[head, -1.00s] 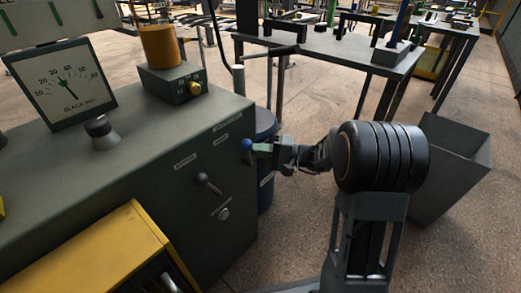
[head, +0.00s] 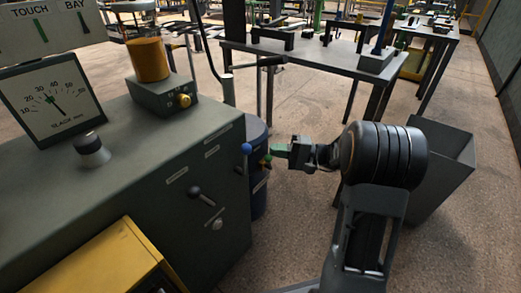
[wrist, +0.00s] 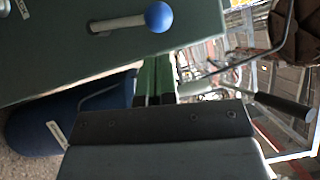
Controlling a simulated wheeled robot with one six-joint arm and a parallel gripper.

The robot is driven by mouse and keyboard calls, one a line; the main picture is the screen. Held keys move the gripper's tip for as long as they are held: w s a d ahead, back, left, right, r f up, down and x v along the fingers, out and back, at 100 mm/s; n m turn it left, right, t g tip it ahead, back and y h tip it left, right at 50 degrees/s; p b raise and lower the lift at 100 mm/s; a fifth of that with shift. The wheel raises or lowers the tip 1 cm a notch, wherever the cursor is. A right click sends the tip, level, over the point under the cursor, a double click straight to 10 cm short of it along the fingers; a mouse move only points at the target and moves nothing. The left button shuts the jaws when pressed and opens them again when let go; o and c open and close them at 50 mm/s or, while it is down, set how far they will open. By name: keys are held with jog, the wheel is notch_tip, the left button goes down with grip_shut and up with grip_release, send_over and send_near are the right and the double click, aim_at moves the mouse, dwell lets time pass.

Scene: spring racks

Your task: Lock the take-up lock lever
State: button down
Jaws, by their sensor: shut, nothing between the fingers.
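Two levers stand on the front of the dark green cabinet (head: 150,160). One has a blue ball knob (head: 246,148) near the cabinet's right edge, its short shaft running down from the ball. The other has a black knob (head: 195,192), lower and to the left. Their label plates are too small to read, so I cannot tell which is the take-up lock lever. My gripper (head: 280,151) is shut and empty, to the right of the blue knob and apart from it. In the wrist view the blue knob (wrist: 158,17) and its pale shaft show above my green fingertips (wrist: 154,80).
A slack dial (head: 52,98), a black knob (head: 91,150) and a box with a yellow cylinder (head: 149,60) stand on the cabinet. A blue bin (head: 257,180) stands beside it. A table (head: 320,55) is behind, a grey bin (head: 437,170) at right.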

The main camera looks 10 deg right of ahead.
jog(key=shift+r+p+v, duration=0.15)
jog(key=shift+p+v, duration=0.1)
jog(key=shift+v, duration=1)
jog(key=shift+r+p+v, duration=0.1)
jog(key=shift+p+v, duration=0.15)
jog(key=shift+v, duration=0.95)
